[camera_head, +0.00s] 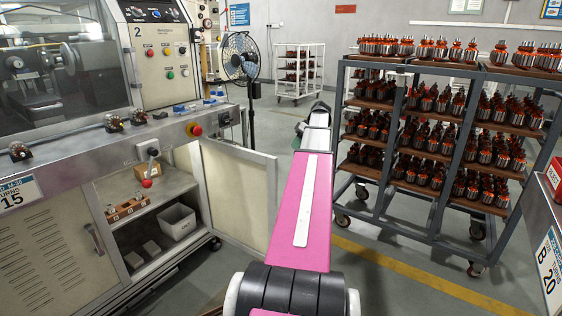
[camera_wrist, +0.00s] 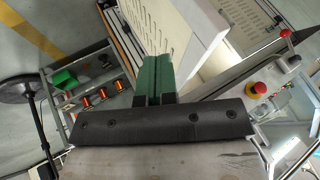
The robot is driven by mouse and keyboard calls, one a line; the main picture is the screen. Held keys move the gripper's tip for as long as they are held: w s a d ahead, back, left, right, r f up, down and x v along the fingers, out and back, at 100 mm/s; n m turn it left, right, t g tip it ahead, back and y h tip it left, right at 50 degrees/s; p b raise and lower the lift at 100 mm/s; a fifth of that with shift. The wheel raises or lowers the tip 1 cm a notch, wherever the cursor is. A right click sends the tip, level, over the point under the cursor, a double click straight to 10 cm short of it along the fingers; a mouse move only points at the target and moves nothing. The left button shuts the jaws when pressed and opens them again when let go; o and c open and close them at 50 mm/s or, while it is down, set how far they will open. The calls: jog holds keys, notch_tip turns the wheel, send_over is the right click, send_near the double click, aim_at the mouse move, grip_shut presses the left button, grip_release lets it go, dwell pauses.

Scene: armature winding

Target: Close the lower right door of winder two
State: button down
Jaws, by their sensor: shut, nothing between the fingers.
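Winder two (camera_head: 160,60), marked with a 2 on its control panel, stands at the left in the head view. Its lower right door (camera_head: 238,195) is a cream panel, swung wide open to the right of the lower compartment. My arm reaches forward just right of the door. My gripper (camera_head: 300,130) is small and partly hidden by my arm there. In the wrist view my gripper (camera_wrist: 158,60) shows its green fingers together, shut and empty. A cream panel (camera_wrist: 205,30) lies beyond the fingers; I cannot tell whether it is the door or whether they touch.
A black fan (camera_head: 240,58) stands behind the door. A rack of armatures (camera_head: 430,130) stands at the right. Floor (camera_head: 375,285) is clear between rack and door. A red emergency button shows in the wrist view (camera_wrist: 259,88).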

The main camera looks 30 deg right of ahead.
jog(key=a+f, duration=0.8)
jog(key=a, duration=0.1)
jog(key=shift+a, duration=0.15)
dwell(0.4)
